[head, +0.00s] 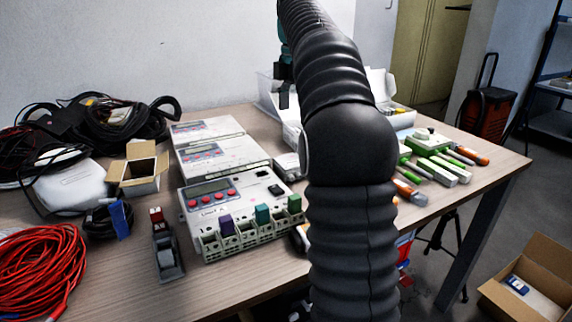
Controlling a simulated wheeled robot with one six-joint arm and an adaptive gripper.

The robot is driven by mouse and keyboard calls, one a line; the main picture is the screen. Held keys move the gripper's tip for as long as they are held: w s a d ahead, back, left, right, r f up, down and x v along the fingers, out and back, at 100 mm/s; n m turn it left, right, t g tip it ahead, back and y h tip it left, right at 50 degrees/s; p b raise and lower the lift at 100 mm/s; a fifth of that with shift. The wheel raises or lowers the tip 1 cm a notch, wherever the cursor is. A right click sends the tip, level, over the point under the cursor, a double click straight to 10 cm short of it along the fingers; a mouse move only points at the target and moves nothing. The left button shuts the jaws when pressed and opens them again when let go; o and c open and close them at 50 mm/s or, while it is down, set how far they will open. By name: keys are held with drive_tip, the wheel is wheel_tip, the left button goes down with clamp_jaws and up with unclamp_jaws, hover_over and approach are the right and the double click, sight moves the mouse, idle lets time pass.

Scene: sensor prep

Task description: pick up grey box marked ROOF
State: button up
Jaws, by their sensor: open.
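I cannot read the word ROOF on anything in the head view. A small light-grey box (288,165) sits just right of the middle grey unit, partly hidden by my arm; I cannot tell whether it is the marked one. My gripper (284,101) shows only in part at the upper middle, with dark fingers pointing down beside my black arm. It is open, with nothing visible in it, above the back of the table near white open packaging (290,120). My arm hides much of the table's middle.
Grey units with red buttons (240,209) stand in a row, the nearest with coloured plugs. Green-and-white tools (438,168) lie right. The table's front middle (235,285) is clear.

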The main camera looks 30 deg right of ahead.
sight(293, 161)
wheel_tip(293, 161, down, 8)
drive_tip(key=shift+f+b, duration=0.15)
drive_tip(key=shift+b, duration=1)
drive_tip(key=f, duration=0.3)
drive_tip(key=f+b, duration=0.1)
drive_tip(key=shift+s+a+f, duration=0.15)
drive_tip(key=shift+a, duration=0.2)
drive_tip(key=shift+f, duration=0.55)
drive_tip(key=c, duration=1)
